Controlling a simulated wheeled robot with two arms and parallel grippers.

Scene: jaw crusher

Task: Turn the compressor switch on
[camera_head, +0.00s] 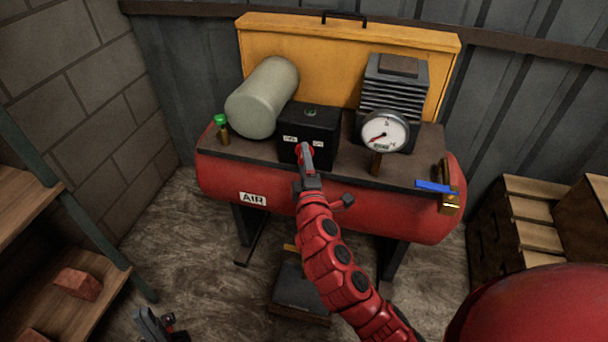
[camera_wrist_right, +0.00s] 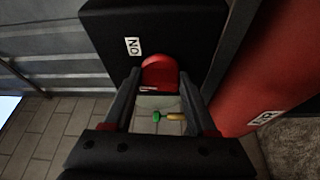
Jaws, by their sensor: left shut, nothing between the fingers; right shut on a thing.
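The compressor switch is a red knob on the front of a black box (camera_head: 322,122) on top of the red air compressor (camera_head: 225,178). In the head view my right gripper (camera_head: 305,160) reaches up to the box front and covers part of the knob. In the right wrist view the red knob (camera_wrist_right: 160,72) sits between the fingertips of my right gripper (camera_wrist_right: 160,80), which is shut on it. A white ON label (camera_wrist_right: 133,46) is beside the knob. My left gripper (camera_head: 160,324) is low at the bottom left, shut and empty, away from the compressor.
A pressure gauge (camera_head: 385,131) stands right of the box, and a pale cylinder (camera_head: 262,98) left of it. A small green-capped valve (camera_head: 221,122) is at the left end, a blue-handled valve (camera_head: 436,187) at the right. Shelves (camera_head: 45,210) stand left; wooden crates (camera_head: 530,215) stand right.

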